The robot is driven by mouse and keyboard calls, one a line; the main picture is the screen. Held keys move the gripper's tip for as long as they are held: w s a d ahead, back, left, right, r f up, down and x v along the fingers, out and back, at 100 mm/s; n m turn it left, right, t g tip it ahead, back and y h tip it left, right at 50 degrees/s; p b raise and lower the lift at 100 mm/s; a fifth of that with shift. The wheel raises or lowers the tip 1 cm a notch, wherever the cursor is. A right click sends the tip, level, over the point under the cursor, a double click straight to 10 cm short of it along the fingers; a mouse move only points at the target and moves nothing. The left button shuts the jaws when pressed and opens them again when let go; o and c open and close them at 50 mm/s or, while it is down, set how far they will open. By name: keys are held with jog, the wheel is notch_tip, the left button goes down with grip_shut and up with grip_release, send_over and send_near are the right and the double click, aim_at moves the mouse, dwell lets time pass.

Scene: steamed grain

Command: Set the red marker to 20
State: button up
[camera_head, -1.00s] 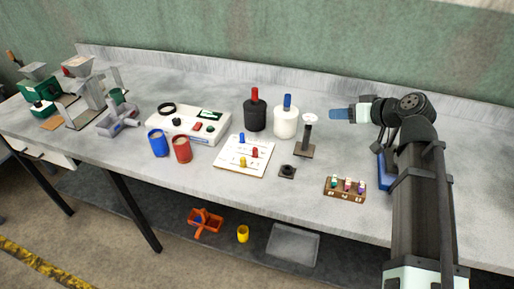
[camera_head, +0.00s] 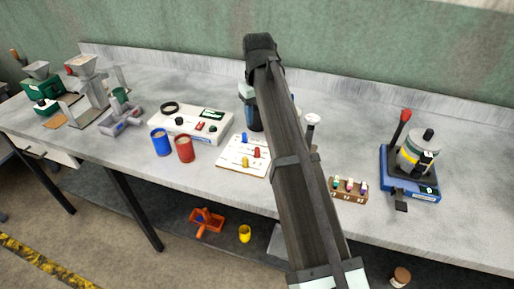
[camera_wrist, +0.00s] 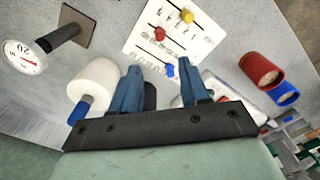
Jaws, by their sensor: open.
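A round white dial (camera_wrist: 24,58) on a dark post shows "20" and a red mark in the wrist view. My gripper (camera_wrist: 160,65) is open and empty, its blue fingers apart, with the board beyond the tips. My arm mostly hides the gripper in the head view.
A white bottle (camera_wrist: 97,82) with a blue cap and a partly hidden dark one are close to my fingers. Red (camera_head: 184,150) and blue (camera_head: 160,143) cups stand left of the board. A white console (camera_head: 190,124) is behind them. A small rack (camera_head: 348,190) stands right of my arm.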

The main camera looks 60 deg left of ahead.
aim_at(257, 148)
notch_tip(257, 148, down, 14)
jog(key=shift+r, duration=0.1)
dwell(0.5)
jog(key=shift+s, duration=0.1)
grip_shut()
dwell(0.4)
